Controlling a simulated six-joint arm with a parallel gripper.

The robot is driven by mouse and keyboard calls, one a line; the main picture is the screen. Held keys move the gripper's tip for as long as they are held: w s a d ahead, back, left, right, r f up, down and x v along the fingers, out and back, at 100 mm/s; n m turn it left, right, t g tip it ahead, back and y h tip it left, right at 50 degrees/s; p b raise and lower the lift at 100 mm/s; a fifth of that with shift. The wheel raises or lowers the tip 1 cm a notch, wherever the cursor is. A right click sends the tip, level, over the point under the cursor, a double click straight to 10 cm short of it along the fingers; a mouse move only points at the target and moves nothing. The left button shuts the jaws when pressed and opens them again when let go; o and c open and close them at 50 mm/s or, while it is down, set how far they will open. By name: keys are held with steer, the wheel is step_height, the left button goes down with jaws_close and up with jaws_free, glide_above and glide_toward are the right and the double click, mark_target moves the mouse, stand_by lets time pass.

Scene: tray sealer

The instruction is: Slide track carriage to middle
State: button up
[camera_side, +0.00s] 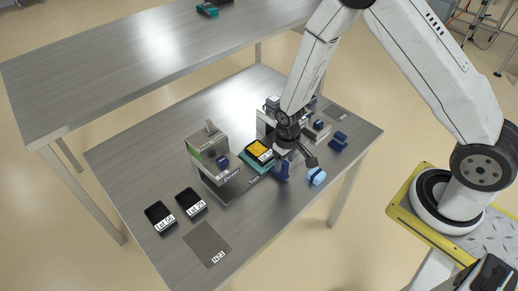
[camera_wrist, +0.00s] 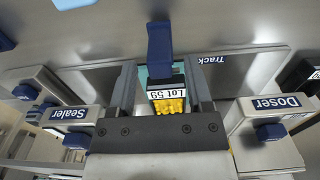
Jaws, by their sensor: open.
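The track (camera_wrist: 225,72) is a grey strip running between the doser (camera_wrist: 265,115) and the sealer (camera_wrist: 65,118) in the wrist view. The teal carriage (camera_side: 247,163) is on it, between the two machines, and carries a black tray (camera_side: 266,155) with yellow contents, labelled Lot 59 in the wrist view. Its dark blue upright handle (camera_side: 281,172) also shows in the wrist view (camera_wrist: 160,45). My gripper (camera_wrist: 160,75) is open, with one finger on each side of the handle and visible gaps. The side view shows my gripper (camera_side: 296,158) close to the handle; contact is unclear.
Two black trays (camera_side: 160,214) (camera_side: 190,200) and a grey mat (camera_side: 207,243) lie left of the machines in the side view. A light-blue object (camera_side: 317,176) is near the front edge, and a dark blue part (camera_side: 338,141) at right. The table's left rear is clear.

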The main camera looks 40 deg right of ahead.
steer(key=shift+r, duration=2.25)
steer(key=shift+r, duration=0.1)
steer(key=shift+s+r, duration=0.1)
steer(key=shift+r, duration=0.45)
steer(key=s+d+r+t, duration=0.2)
steer(key=s+r, duration=0.7)
steer(key=r, duration=0.4)
steer(key=shift+r+t, duration=0.3)
